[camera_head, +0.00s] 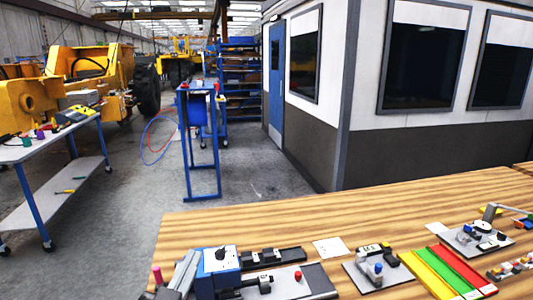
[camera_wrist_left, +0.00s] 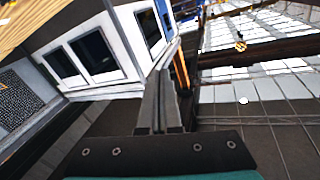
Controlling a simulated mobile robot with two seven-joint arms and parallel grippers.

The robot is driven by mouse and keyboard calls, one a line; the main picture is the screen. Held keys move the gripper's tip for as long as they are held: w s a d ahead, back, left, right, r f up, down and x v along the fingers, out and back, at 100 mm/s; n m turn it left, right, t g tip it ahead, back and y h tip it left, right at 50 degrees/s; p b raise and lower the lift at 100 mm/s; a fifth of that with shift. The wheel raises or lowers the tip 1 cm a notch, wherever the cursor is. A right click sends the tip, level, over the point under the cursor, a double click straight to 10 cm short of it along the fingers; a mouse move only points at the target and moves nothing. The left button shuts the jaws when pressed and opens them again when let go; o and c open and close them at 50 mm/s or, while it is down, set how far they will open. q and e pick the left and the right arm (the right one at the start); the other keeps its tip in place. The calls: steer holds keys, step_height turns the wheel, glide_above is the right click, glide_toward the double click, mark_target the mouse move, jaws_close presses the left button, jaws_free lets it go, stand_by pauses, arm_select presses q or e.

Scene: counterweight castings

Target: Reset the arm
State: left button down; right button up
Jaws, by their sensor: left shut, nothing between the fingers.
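My left gripper (camera_head: 190,256) shows at the bottom left of the head view, over the near left part of the wooden bench (camera_head: 300,222). Its two grey fingers are together, point upward and hold nothing. In the left wrist view the fingers (camera_wrist_left: 172,75) also lie side by side with no gap and nothing between them. That view is tilted and looks toward the white cabin and the roof. My right gripper is in neither view.
Close right of my left gripper stands a blue box (camera_head: 217,262) with a black knob. Farther right are a plate with a red button (camera_head: 298,275), small fixtures and green, yellow and red strips (camera_head: 446,272). The bench's far left part is bare. A blue stand (camera_head: 201,150) stands beyond.

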arm_select(q)
steer(key=s+a+f+n+g+y, duration=0.1)
steer(key=s+a+f+g, duration=0.1)
steer(key=f, duration=0.3)
steer(key=s+a+f+n+g+y, duration=0.1)
steer(key=s+a+f+g, duration=0.15)
steer(key=f, duration=0.25)
steer(key=s+d+f+g, duration=0.1)
steer(key=s+f+g, duration=0.9)
steer(key=s+f, duration=0.55)
step_height(320, 180, down, 24)
steer(key=s+g+b, duration=0.1)
steer(key=s+b, duration=0.2)
steer(key=b, duration=0.4)
steer(key=s+a+f+g+b, duration=0.1)
steer(key=s+f+b, duration=0.2)
steer(key=s+f, duration=0.5)
steer(key=s+a+f+b, duration=0.1)
steer(key=s+f+b, duration=0.2)
steer(key=s+f, duration=0.4)
step_height(320, 180, down, 7)
steer(key=shift+s+a+f+m+g, duration=0.1)
steer(key=shift+s+a+m+g, duration=0.15)
steer(key=shift+s+m+g, duration=0.1)
